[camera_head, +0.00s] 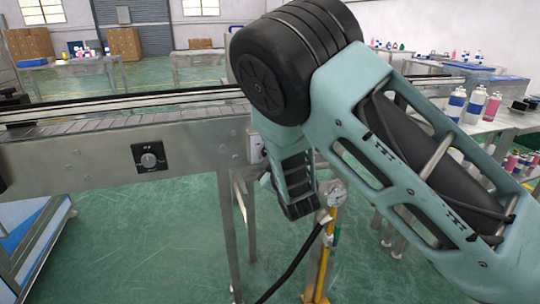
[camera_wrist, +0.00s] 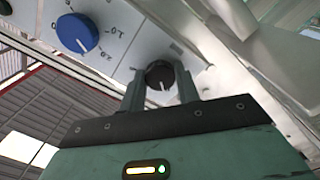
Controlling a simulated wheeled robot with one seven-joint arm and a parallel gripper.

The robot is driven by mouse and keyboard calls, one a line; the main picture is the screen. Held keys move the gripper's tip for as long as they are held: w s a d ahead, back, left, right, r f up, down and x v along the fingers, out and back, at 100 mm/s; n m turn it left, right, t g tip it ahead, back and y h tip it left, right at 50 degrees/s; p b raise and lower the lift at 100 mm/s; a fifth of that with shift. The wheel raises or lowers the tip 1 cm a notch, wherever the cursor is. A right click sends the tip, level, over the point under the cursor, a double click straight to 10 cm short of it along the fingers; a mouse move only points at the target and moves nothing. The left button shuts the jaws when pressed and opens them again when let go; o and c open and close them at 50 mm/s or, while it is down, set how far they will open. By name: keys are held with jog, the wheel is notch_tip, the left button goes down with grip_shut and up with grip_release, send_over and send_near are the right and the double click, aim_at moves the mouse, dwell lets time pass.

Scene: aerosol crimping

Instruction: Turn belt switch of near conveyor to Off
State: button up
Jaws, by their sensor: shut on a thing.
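In the wrist view a small black rotary knob (camera_wrist: 160,74) with a white pointer line sits on a light panel. My gripper (camera_wrist: 160,84) has its two fingers on either side of the knob and is shut on it. The pointer runs toward the lower part of the picture; no Off mark is readable. In the head view the near conveyor (camera_head: 105,143) runs across the left, with a black dial plate (camera_head: 151,157) on its metal side. My arm hides the gripper and the knob there.
A larger blue knob (camera_wrist: 77,33) with a numbered scale is left of the black one in the wrist view. A yellow stand (camera_head: 321,262) is below my arm. A table with bottles (camera_head: 485,125) is at right. Green floor is open in front of the conveyor.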

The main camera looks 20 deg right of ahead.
dwell(0.5)
jog(key=o, duration=1)
jog(key=s+p, duration=0.8)
jog(key=s, duration=0.9)
jog(key=shift+s, duration=0.25)
